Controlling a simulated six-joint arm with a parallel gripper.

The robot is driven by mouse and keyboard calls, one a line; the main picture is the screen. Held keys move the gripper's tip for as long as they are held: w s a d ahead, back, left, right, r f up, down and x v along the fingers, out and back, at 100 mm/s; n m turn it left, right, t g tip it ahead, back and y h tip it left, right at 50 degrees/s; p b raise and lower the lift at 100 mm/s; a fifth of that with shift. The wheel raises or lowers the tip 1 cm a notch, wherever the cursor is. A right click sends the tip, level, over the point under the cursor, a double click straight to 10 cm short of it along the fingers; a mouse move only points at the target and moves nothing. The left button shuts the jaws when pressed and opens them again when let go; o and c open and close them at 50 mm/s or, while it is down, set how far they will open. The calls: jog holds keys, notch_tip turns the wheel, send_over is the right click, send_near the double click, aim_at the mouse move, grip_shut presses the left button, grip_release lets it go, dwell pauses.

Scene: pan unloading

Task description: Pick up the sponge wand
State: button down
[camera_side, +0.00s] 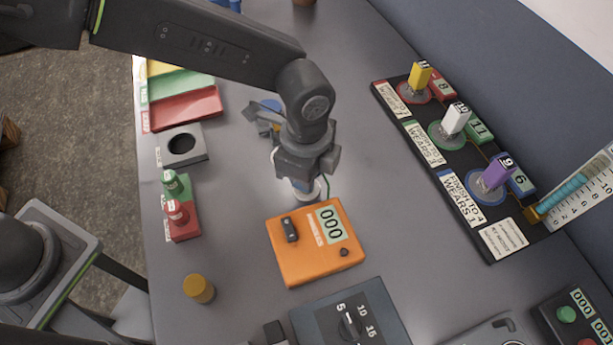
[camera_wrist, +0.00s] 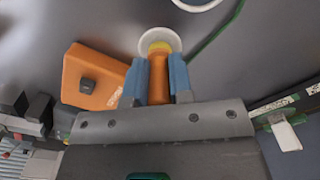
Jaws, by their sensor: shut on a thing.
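My gripper (camera_side: 303,172) points down over the middle of the table, just behind the orange box. In the wrist view its two blue-padded fingers (camera_wrist: 159,66) are closed on both sides of an orange handle (camera_wrist: 159,80), which I take to be the sponge wand. A yellow band (camera_wrist: 160,47) and a pale round part (camera_wrist: 161,36) show at its far end; I cannot tell whether the round part belongs to the wand or is a cup around it. In the side view the wand is mostly hidden by my gripper, with a whitish piece (camera_side: 307,192) below the fingers.
The orange box (camera_side: 290,262) with a 000 display stands close in front. A dark dial box (camera_side: 345,325) is nearer the camera. A labelled rack (camera_side: 425,150) stands right.

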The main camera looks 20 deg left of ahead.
jog(key=shift+r, duration=0.15)
jog(key=shift+r, duration=0.6)
notch_tip(320, 180, up, 3)
jog(key=shift+f, duration=0.2)
jog(key=w+a+r, duration=0.3)
jog(key=a+r, duration=0.4)
jog(key=a, duration=0.4)
jog(key=shift+d+f+t+h, duration=0.15)
jog(key=shift+d+f+t, duration=0.55)
jog(key=shift+f, duration=0.85)
jog(key=shift+d+f+t+h, duration=0.2)
jog(key=shift+d+f+t, duration=0.5)
jog(key=shift+f, duration=0.9)
jog(key=shift+d+f+t+h, duration=0.15)
jog(key=shift+d+f+t, duration=0.55)
jog(key=shift+f, duration=0.85)
jog(key=shift+s+d+f, duration=0.1)
jog(key=shift+f, duration=0.6)
jog(key=shift+r, duration=0.1)
notch_tip(320, 180, up, 7)
